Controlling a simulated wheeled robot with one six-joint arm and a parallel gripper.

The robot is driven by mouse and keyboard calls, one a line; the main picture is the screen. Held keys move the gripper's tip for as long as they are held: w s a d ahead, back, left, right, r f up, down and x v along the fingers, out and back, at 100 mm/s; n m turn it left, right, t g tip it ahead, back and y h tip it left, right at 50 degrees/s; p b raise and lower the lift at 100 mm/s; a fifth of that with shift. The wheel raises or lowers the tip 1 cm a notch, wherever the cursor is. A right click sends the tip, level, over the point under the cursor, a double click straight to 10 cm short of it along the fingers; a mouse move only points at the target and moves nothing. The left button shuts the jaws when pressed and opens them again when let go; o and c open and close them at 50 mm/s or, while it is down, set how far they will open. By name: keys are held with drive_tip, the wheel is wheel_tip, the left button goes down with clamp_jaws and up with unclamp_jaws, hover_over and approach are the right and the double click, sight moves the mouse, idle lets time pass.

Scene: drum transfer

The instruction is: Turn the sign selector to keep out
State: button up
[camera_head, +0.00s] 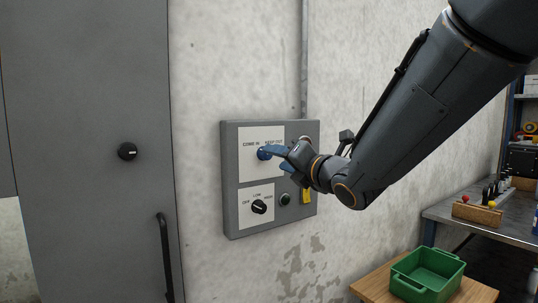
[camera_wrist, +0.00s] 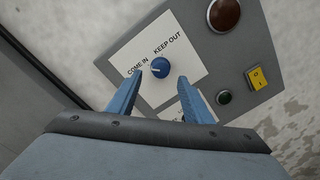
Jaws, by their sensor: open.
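The sign selector is a blue round knob (camera_wrist: 160,68) on a white plate lettered COME IN and KEEP OUT. A pale mark on the knob points toward COME IN. In the head view the knob (camera_head: 263,153) sits at the upper left of the grey control box (camera_head: 230,190). My gripper (camera_wrist: 155,82) is open, with its two blue fingers on either side of the knob and a gap showing to each. In the head view my gripper (camera_head: 270,151) reaches the knob from the right and hides part of the KEEP OUT lettering.
Below is a black OFF/LOW/HIGH knob (camera_head: 259,206). The box also bears a dark green button (camera_head: 285,199), a yellow switch (camera_wrist: 257,78) and a red-brown dome (camera_wrist: 224,14). A grey door (camera_head: 85,120) stands left; a green crate (camera_head: 428,270) sits lower right.

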sight(267, 155)
drive_tip(key=shift+p+x, duration=0.7)
drive_tip(key=shift+x, duration=2.2)
drive_tip(key=c, duration=1.1)
drive_tip(key=shift+o, duration=0.2)
